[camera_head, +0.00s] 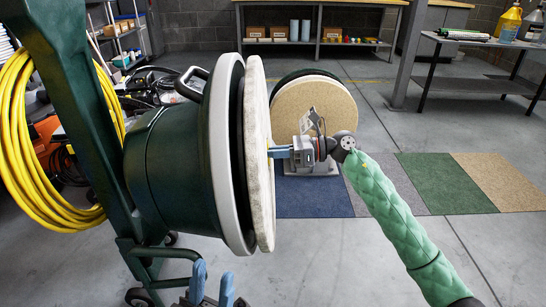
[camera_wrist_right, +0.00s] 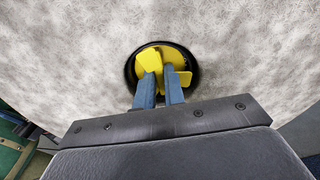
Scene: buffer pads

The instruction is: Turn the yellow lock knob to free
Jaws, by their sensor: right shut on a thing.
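The yellow lock knob (camera_wrist_right: 177,57) sits in a dark round recess at the centre of the pale, worn pad (camera_wrist_right: 250,55). My right gripper (camera_wrist_right: 161,72) has its blue fingers in the recess, shut on the knob, with yellow showing around them. In the head view the right gripper (camera_head: 280,152) reaches the face of the pad (camera_head: 259,205) from the right; the knob is hidden there. The pad stands on edge on the dark green floor machine (camera_head: 170,160), which is tipped back. My left gripper (camera_head: 213,278) is open and empty, low in front of the machine.
A tan round pad (camera_head: 318,100) stands upright behind my right gripper. Coloured mats (camera_head: 445,182) lie on the concrete floor. A yellow cord coil (camera_head: 25,150) hangs at left. A bench (camera_head: 320,5) and a side table (camera_head: 490,85) stand behind.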

